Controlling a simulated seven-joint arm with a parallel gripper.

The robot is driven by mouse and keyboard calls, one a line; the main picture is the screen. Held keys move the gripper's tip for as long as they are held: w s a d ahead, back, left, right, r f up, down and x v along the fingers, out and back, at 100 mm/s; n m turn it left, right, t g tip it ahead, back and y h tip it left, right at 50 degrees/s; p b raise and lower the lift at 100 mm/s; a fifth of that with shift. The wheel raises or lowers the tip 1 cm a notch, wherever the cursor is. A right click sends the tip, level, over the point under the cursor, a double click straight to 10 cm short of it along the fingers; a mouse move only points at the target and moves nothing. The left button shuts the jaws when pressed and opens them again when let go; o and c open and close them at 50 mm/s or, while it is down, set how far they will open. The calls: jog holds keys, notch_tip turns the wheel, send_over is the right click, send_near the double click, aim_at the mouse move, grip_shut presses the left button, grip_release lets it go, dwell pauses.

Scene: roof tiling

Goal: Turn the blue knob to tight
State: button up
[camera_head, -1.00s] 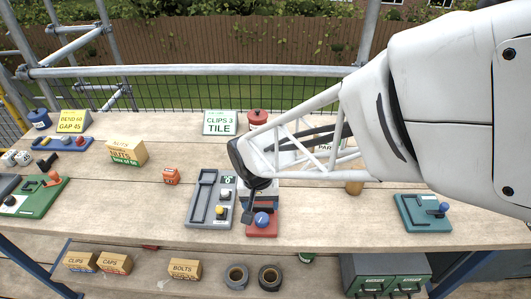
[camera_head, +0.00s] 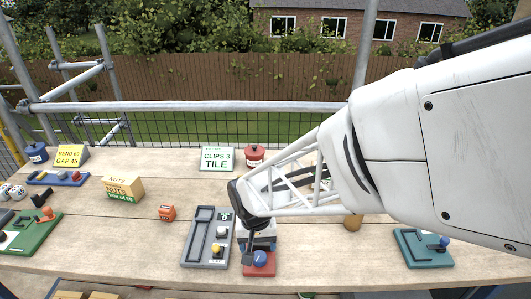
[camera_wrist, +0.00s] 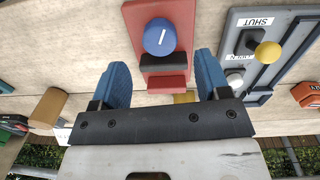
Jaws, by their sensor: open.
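The blue knob (camera_head: 261,258) is round and sits on a red base (camera_head: 259,270) at the front edge of the bench. In the wrist view the blue knob (camera_wrist: 160,37) has a short white line, and its red base (camera_wrist: 178,10) shows a dark bar beside the knob. My gripper (camera_wrist: 163,75) is open, with its two blue fingers apart and empty. The knob shows beyond the fingertips, roughly midway between them and not held. In the head view, my wrist hides part of the red base. I can read no tight mark.
A grey panel (camera_head: 196,262) with a yellow knob (camera_head: 215,250) and a white one stands close left of the red base. A teal box (camera_head: 418,252) with a blue knob is at right.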

aim_at(259, 256)
jog(key=shift+d+f, duration=0.1)
jog(key=shift+f, duration=2.65)
jog(key=c, duration=0.9)
jog(key=shift+c, duration=0.2)
jog(key=shift+m, duration=2.3)
jog(key=o, duration=0.9)
